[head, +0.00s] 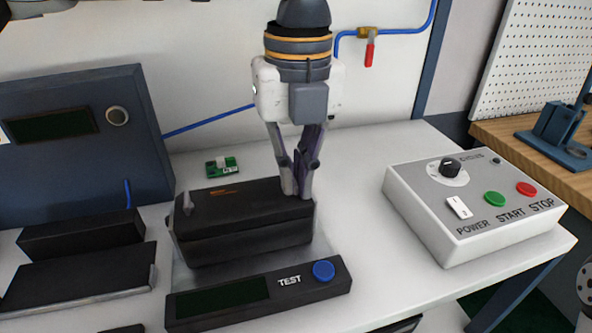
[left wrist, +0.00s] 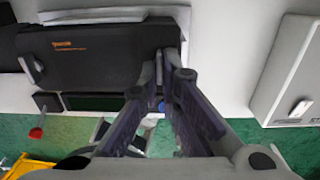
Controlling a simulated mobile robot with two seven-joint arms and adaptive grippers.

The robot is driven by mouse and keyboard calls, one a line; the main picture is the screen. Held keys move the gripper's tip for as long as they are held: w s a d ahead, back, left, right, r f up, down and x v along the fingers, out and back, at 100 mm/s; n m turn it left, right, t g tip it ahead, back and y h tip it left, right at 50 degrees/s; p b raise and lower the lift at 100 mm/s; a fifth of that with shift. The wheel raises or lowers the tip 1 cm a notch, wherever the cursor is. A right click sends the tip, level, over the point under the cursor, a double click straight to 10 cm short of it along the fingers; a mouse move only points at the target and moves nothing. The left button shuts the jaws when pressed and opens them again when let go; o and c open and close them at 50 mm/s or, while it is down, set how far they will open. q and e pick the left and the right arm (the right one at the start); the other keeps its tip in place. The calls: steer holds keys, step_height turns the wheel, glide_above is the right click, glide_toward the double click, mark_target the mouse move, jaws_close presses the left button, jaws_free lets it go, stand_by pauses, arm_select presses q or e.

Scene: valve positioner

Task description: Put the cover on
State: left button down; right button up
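A black, lidded-looking box (head: 245,232) with small orange lettering stands on the test fixture (head: 218,300); its top appears to be the cover (head: 235,195). A seam runs along its front. A grey latch-like piece (head: 184,203) is at its left end. My left gripper (head: 300,192) points down at the box's right end, its fingertips close together. The left wrist view shows the fingertips (left wrist: 166,66) at the right edge of the cover (left wrist: 95,50). I cannot see whether anything is pinched between them. My right gripper is not in view.
A small green circuit board (head: 222,166) lies behind the box. Other black parts (head: 80,275) lie at the left, before a blue-grey panel (head: 80,130). A white control box (head: 470,205) stands at the right. The table between it and the fixture is clear.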

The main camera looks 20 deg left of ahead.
arm_select(q)
steer(key=shift+r, duration=0.1)
steer(key=c, duration=2.2)
jaws_free()
steer(key=shift+c, duration=0.2)
steer(key=o, duration=0.4)
steer(key=shift+o, duration=0.2)
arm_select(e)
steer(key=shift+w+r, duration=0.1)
